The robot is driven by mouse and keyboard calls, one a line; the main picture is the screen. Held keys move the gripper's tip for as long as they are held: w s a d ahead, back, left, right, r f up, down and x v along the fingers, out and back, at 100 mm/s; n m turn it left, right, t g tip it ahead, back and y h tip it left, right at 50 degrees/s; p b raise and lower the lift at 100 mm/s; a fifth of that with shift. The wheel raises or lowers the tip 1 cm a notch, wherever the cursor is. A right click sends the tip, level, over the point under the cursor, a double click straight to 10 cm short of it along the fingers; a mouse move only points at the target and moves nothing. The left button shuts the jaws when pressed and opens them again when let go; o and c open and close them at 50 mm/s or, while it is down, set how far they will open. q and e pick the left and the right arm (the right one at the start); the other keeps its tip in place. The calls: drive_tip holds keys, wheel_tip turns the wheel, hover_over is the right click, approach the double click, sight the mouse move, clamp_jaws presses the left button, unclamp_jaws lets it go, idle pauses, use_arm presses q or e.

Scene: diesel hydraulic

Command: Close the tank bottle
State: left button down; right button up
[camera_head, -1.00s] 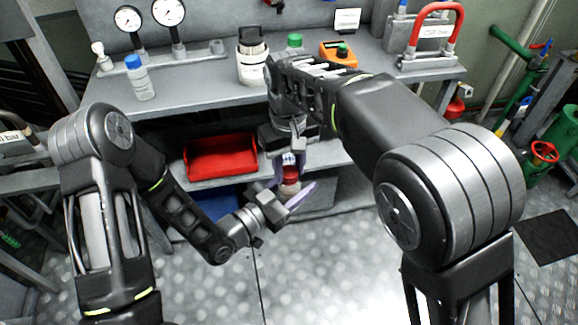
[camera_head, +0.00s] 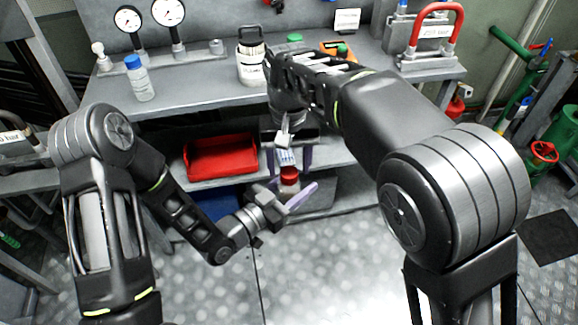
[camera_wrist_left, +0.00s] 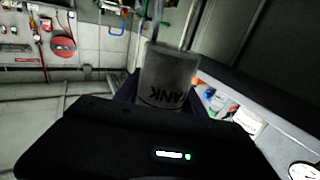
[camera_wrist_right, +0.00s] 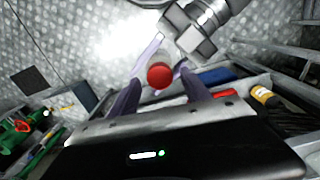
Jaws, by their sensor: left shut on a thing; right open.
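The tank bottle, a pale bottle marked TANK, shows upside down in the left wrist view (camera_wrist_left: 168,80). A red cap (camera_head: 289,174) sits at its top; whether it is fully tight cannot be told. My left gripper (camera_head: 288,193) is shut on the bottle's body and holds it in front of the bench's lower shelf. My right gripper (camera_head: 287,162) is open just above the cap, with its fingers pointing down and spread either side. In the right wrist view the cap (camera_wrist_right: 160,75) lies between and beyond the open fingers, apart from both.
The bench top (camera_head: 195,92) carries a blue-capped bottle (camera_head: 143,84), a white container (camera_head: 251,66), a green-capped item (camera_head: 295,40) and an orange device (camera_head: 337,50). A red bin (camera_head: 220,157) stands on the lower shelf, left of the bottle. The floor in front is clear.

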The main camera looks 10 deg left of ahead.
wheel_tip(320, 180, up, 3)
drive_tip(key=shift+r, duration=0.15)
drive_tip(key=shift+c, duration=0.5)
drive_tip(key=shift+w+d, duration=0.3)
drive_tip(key=shift+d, duration=0.15)
drive_tip(key=shift+w, duration=0.1)
drive_tip(key=r+n, duration=0.1)
drive_tip(key=n, duration=0.3)
drive_tip(key=a+r+n, duration=0.1)
drive_tip(key=n, duration=0.1)
drive_tip(key=shift+s+r, duration=0.2)
drive_tip(key=shift+r, duration=0.1)
drive_tip(key=shift+s+a+r+n, duration=0.15)
drive_tip(key=shift+r+n, duration=0.15)
drive_tip(key=shift+n, duration=0.6)
drive_tip(key=shift+d+r+n, duration=0.1)
drive_tip(key=shift+d+n, duration=0.1)
drive_tip(key=shift+n, duration=1)
